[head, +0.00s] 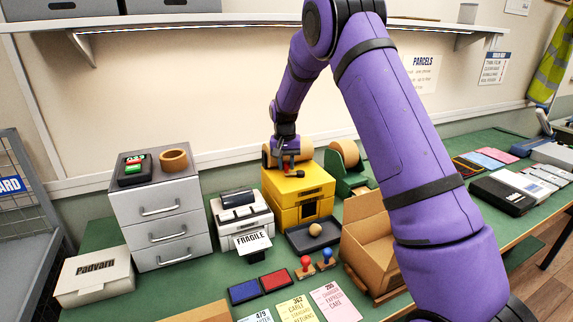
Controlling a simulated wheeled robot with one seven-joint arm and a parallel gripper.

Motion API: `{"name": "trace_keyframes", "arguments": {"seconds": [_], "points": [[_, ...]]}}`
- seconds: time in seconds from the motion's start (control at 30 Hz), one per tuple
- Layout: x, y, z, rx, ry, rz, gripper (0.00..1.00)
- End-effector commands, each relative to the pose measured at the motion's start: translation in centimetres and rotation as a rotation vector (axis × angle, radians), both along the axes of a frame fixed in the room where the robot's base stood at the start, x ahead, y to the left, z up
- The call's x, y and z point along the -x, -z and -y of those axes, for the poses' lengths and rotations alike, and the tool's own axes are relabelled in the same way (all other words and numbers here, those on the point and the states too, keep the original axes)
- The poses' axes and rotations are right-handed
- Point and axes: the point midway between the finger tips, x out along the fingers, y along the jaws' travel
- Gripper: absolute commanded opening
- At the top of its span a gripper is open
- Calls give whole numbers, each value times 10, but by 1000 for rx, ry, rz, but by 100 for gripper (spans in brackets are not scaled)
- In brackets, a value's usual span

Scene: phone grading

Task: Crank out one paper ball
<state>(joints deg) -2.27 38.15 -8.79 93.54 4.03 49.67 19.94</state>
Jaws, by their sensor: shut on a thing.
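A yellow machine (298,196) stands on the green bench near the middle of the head view, with a brown paper roll (305,151) on top. My gripper (288,162) is at the top of the machine, in front of the roll. It is shut on the crank (291,171), a small red and dark part; the exact grip is small and partly hidden by the fingers. A brown paper ball (315,230) lies in the dark tray (298,247) in front of the machine's opening (309,210).
A printer (241,214) with a FRAGILE label and a grey drawer unit (157,225) stand to the left. An open cardboard box (367,248) and a green tape dispenser (350,180) are to the right. Stamps (305,264) and ink pads stand in front.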

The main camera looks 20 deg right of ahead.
Motion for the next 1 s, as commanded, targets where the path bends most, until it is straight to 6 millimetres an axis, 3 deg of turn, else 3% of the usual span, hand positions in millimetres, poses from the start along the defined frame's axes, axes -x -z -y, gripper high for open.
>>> {"name": "trace_keyframes", "arguments": {"seconds": [0.27, 0.3, 0.4, 0.77, 1.0], "points": [[0, 0, 0, 0, 0, 1, 3], [0, 0, 0, 0, 0, 0, 32], [0, 0, 0, 0, -1, 0, 52], [0, -5, 0, 0, -1, 1, 52], [-2, -42, -2, 0, -1, 4, 52]]}}
